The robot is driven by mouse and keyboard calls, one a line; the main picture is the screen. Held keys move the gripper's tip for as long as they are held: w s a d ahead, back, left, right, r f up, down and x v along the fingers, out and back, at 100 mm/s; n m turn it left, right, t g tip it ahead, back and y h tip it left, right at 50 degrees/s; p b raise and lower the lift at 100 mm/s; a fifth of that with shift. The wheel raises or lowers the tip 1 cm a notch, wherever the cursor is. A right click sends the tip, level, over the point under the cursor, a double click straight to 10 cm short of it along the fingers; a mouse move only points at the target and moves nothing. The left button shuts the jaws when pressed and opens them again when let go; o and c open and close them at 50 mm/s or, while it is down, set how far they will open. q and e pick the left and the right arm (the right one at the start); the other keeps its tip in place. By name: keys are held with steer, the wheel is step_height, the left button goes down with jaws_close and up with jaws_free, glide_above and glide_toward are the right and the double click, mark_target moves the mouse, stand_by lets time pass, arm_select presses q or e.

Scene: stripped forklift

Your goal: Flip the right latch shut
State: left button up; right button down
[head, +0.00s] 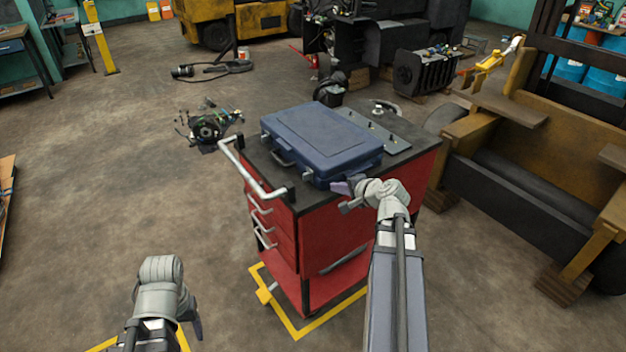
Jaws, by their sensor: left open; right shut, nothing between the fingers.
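A closed blue case (322,138) lies on the dark top of a red tool cart (335,238). Its handle (283,159) is on the side facing the cart's push bar. A small pale latch (307,175) shows to the right of the handle, near the case's front corner; it is too small to tell whether it is up or down. My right gripper (340,188) is shut and empty at the case's near right corner, close to the latch. I cannot tell whether it touches the case. My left gripper (197,327) is open and low over the floor, away from the cart.
A metal push bar (250,172) sticks out from the cart's left side. A grey plate (375,130) lies behind the case. An engine-like part (208,127) sits left of the cart. Yellow forklift parts (590,140) stand at the right.

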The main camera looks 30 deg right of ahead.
steer(key=b, duration=0.5)
glide_toward(305, 174)
steer(key=f, duration=0.4)
steer(key=shift+w+d+f, duration=0.15)
steer(key=shift+w+f, duration=0.1)
steer(key=w, duration=0.3)
steer(key=shift+w, duration=0.15)
steer(key=shift+w+a, duration=0.25)
steer(key=shift+w, duration=0.25)
steer(key=w, duration=0.3)
steer(key=shift+a+r, duration=0.1)
steer(key=shift+s, duration=0.15)
